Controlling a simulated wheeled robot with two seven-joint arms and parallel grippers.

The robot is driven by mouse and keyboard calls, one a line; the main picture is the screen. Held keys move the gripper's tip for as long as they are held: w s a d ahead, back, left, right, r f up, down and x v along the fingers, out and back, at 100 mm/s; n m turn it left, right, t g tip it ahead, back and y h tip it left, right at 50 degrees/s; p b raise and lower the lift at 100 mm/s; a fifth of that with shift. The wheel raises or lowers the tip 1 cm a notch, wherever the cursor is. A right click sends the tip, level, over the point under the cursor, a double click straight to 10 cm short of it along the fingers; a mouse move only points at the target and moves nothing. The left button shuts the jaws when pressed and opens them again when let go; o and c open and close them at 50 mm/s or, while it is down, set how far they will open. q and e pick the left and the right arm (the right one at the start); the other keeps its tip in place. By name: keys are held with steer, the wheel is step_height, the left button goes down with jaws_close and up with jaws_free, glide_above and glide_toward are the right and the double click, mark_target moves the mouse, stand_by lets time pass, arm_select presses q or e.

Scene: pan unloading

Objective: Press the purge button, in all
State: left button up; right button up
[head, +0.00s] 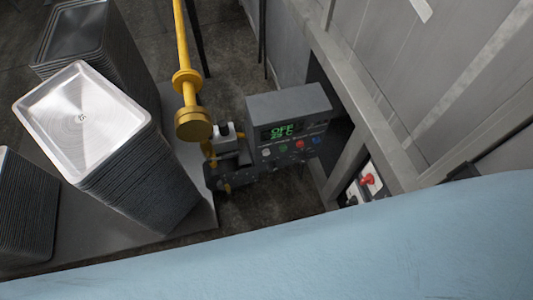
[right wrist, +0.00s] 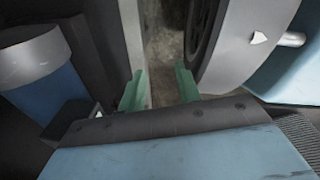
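A grey control box (head: 290,127) stands right of centre in the head view, with a green display (head: 281,131) reading OFF above a temperature line. Below the display is a row of several small buttons: a pale one (head: 267,152), a green one (head: 283,148), a red one (head: 299,144) and a blue one (head: 316,140). Their labels are too small to read, so I cannot tell which is purge. My right gripper (right wrist: 160,84) shows only in its wrist view, its green fingers apart with nothing between them. The control box is not in that view. My left gripper is not in view.
Stacks of metal pans (head: 83,118) stand on a grey platform (head: 205,203) at left. A yellow pipe (head: 183,45) runs down beside the box. A red switch (head: 368,179) sits on a panel at right, by a grey wall. Some bare floor shows below the box.

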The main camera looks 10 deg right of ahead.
jaws_close()
stand_by(1.4)
